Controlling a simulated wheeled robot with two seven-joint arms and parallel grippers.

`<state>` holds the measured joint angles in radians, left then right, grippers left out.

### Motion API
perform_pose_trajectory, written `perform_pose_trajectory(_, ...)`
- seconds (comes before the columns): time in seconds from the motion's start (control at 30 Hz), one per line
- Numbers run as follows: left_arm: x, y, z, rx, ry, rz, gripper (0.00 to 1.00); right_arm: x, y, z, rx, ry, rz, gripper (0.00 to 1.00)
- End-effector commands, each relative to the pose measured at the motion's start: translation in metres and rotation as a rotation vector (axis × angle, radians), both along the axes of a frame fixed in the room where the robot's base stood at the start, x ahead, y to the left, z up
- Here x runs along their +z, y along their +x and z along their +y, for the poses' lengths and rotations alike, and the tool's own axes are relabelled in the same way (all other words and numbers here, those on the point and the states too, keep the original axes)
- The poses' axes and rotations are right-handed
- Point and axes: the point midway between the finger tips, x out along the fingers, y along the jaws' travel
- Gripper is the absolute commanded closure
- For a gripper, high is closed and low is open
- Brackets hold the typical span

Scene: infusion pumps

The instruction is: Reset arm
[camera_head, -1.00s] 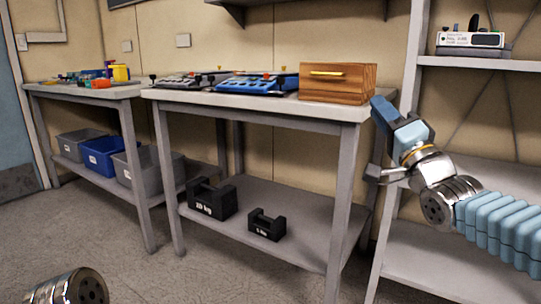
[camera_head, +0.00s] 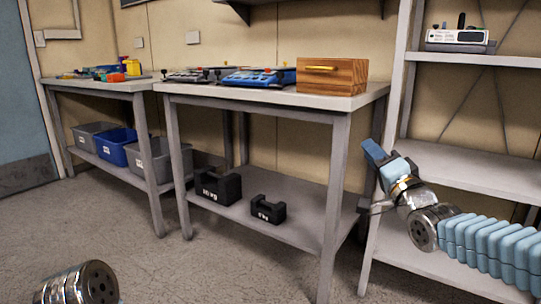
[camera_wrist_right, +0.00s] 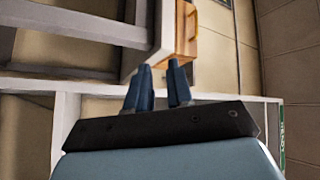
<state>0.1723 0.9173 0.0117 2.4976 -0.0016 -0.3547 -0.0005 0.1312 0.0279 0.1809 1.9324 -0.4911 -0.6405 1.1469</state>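My right gripper (camera_head: 372,152) is at the right of the head view, in front of the gap between the middle table (camera_head: 270,97) and the metal shelf rack (camera_head: 470,165). In the right wrist view its two blue fingers (camera_wrist_right: 159,80) stand a little apart with nothing between them. The wooden box (camera_head: 332,76) with a yellow handle sits on the middle table, apart from the gripper. It also shows beyond the fingers in the right wrist view (camera_wrist_right: 186,40). Only a metal joint of my left arm shows at the bottom left; the left gripper is out of frame.
Blue-and-grey devices (camera_head: 258,78) lie on the middle table, with two black weights (camera_head: 218,187) on its lower shelf. A left table holds colourful items (camera_head: 132,67) above bins (camera_head: 117,146). A white device (camera_head: 460,38) stands on the rack. The front floor is clear.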

Motion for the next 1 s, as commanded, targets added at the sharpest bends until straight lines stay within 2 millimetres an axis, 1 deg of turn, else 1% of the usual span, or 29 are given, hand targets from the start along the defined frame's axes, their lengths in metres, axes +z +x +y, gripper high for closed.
perform_pose_trajectory(0.03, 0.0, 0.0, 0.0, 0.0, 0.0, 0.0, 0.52, -0.021, 0.007, 0.002, -0.003, -0.01, 0.039, 0.79)
perform_pose_trajectory(0.07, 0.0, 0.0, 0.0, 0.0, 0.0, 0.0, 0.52, -0.033, 0.011, 0.003, -0.006, -0.021, 0.063, 0.79)
perform_pose_trajectory(0.17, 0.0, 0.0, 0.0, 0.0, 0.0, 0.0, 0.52, -0.08, 0.022, 0.007, -0.013, -0.057, 0.15, 0.79)
perform_pose_trajectory(0.2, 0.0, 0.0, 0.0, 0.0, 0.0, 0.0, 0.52, -0.105, 0.026, 0.01, -0.013, -0.076, 0.194, 0.79)
perform_pose_trajectory(0.27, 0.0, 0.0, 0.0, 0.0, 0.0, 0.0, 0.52, -0.144, 0.03, 0.014, -0.012, -0.109, 0.268, 0.79)
perform_pose_trajectory(0.3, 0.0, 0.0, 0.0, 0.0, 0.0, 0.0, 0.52, -0.176, 0.031, 0.018, -0.009, -0.136, 0.327, 0.79)
perform_pose_trajectory(0.37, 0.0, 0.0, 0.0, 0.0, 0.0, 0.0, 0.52, -0.228, 0.029, 0.025, 0.001, -0.183, 0.423, 0.79)
perform_pose_trajectory(0.4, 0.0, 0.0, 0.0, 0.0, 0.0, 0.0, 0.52, -0.264, 0.025, 0.03, 0.012, -0.218, 0.49, 0.79)
perform_pose_trajectory(0.47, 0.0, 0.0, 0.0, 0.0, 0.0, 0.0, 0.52, -0.315, 0.014, 0.037, 0.035, -0.27, 0.588, 0.79)
perform_pose_trajectory(0.5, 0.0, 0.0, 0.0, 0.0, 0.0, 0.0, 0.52, -0.349, 0.004, 0.042, 0.055, -0.306, 0.654, 0.79)
perform_pose_trajectory(0.57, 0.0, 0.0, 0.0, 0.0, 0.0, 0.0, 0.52, -0.398, -0.016, 0.05, 0.09, -0.36, 0.752, 0.79)
perform_pose_trajectory(0.6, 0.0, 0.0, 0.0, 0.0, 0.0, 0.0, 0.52, -0.429, -0.032, 0.056, 0.12, -0.398, 0.818, 0.79)
perform_pose_trajectory(0.67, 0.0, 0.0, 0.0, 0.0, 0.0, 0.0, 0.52, -0.473, -0.06, 0.064, 0.168, -0.452, 0.913, 0.79)
perform_pose_trajectory(0.7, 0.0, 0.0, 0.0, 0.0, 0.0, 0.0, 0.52, -0.5, -0.081, 0.069, 0.207, -0.489, 0.975, 0.79)
perform_pose_trajectory(0.77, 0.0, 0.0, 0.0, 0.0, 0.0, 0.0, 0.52, -0.534, -0.113, 0.076, 0.264, -0.538, 1.058, 0.79)
perform_pose_trajectory(0.8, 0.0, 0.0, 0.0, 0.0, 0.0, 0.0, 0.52, -0.553, -0.134, 0.081, 0.306, -0.569, 1.109, 0.79)
perform_pose_trajectory(0.87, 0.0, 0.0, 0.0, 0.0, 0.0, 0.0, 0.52, -0.578, -0.165, 0.086, 0.365, -0.61, 1.178, 0.79)
perform_pose_trajectory(0.9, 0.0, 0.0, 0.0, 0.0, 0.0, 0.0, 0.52, -0.591, -0.186, 0.089, 0.405, -0.635, 1.219, 0.79)
perform_pose_trajectory(0.97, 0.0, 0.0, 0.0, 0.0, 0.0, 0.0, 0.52, -0.609, -0.216, 0.094, 0.468, -0.669, 1.276, 0.79)
perform_pose_trajectory(1.0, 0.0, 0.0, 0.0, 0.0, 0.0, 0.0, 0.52, -0.618, -0.236, 0.096, 0.509, -0.688, 1.312, 0.79)
